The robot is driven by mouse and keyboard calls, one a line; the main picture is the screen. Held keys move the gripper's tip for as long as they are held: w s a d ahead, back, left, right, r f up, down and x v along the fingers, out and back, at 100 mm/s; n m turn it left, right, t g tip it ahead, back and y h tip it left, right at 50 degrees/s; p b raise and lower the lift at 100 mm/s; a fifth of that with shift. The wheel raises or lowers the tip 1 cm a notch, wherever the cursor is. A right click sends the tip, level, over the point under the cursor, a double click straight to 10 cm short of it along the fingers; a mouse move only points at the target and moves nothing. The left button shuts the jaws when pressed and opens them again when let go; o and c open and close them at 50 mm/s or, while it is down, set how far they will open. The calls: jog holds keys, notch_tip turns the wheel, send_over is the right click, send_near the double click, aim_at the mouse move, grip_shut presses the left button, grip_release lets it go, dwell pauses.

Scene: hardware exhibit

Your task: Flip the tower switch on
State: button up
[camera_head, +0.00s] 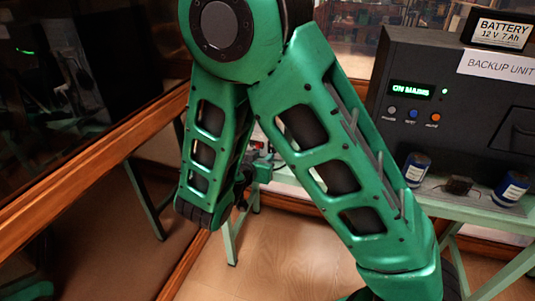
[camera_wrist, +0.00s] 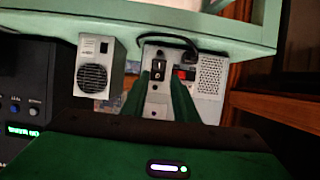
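In the wrist view a light grey metal panel (camera_wrist: 154,110), which looks like the back of the tower, has a black rocker switch (camera_wrist: 158,66) with a small pale mark. Its on or off position is too small to tell. My gripper (camera_wrist: 160,80) points at this panel, its two green fingers apart with bare panel showing between them. The switch appears just beyond the fingertips, roughly in line with the gap; contact cannot be told. In the head view my arm hides most of the tower and the gripper.
Right of the switch are a red part (camera_wrist: 183,75), a black plug with an arched cable (camera_wrist: 170,37) and a perforated vent. A grey box with a round fan grille (camera_wrist: 91,77) stands to the left. The backup unit (camera_head: 450,115) reads "ON MAINS" and stands on a green bench.

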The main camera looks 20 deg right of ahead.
aim_at(271, 150)
jog(key=x, duration=0.7)
jog(key=shift+c, duration=0.4)
